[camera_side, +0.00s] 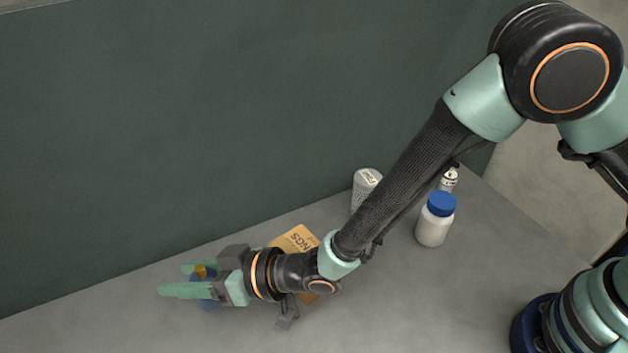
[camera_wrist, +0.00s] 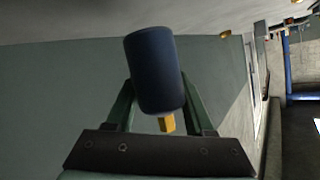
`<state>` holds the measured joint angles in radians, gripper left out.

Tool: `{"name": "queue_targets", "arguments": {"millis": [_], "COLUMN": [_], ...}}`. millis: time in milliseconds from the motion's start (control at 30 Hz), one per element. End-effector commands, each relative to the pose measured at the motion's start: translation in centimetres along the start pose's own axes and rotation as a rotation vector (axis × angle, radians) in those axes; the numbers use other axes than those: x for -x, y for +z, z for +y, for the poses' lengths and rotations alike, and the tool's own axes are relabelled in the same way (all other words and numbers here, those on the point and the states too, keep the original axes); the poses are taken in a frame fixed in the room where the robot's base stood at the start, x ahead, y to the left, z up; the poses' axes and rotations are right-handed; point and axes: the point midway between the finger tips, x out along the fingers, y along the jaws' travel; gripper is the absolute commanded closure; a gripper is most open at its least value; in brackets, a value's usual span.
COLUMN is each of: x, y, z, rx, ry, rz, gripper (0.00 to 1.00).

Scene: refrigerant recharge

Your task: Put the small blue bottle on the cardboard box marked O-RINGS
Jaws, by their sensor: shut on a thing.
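The small blue bottle (camera_side: 208,304) is between the fingers of my gripper (camera_side: 175,281) at the lower left in the side view, mostly hidden by them, with its orange-yellow cap showing. In the wrist view the dark blue bottle (camera_wrist: 155,70) sits between the fingers, tilted, its yellow cap (camera_wrist: 167,123) pointing toward the gripper's palm. My gripper is shut on it. The cardboard box (camera_side: 297,238) lies on the bench to the right of my gripper, partly covered by my wrist; only the upside-down letters "NGS" show. The bottle's height above the bench is hard to tell.
A white bottle with a blue lid (camera_side: 435,220) stands right of my forearm. A grey-white labelled container (camera_side: 364,187) stands behind my arm, and a small white labelled bottle (camera_side: 448,180) is further back. A dark green wall (camera_side: 200,130) runs behind the grey bench.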

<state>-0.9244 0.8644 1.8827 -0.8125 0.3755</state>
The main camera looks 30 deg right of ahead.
Motion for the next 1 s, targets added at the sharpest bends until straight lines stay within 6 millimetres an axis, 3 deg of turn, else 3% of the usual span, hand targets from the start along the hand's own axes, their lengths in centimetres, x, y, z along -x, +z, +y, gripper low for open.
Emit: {"name": "queue_targets", "arguments": {"millis": [400,867,900,933,1000], "x": [-1.5,-1.8,-1.8,-1.8,-1.8], "y": [3.8,4.3,4.3,4.3,4.3], "z": [1.5,1.7,1.7,1.7,1.7], "rx": [0.0,0.0,0.0,0.0,0.0], "ry": [0.0,0.0,0.0,0.0,0.0], "rz": [0.0,0.001,0.001,0.001,0.001], "gripper": [1.0,1.0,0.31,0.2,0.16]}}
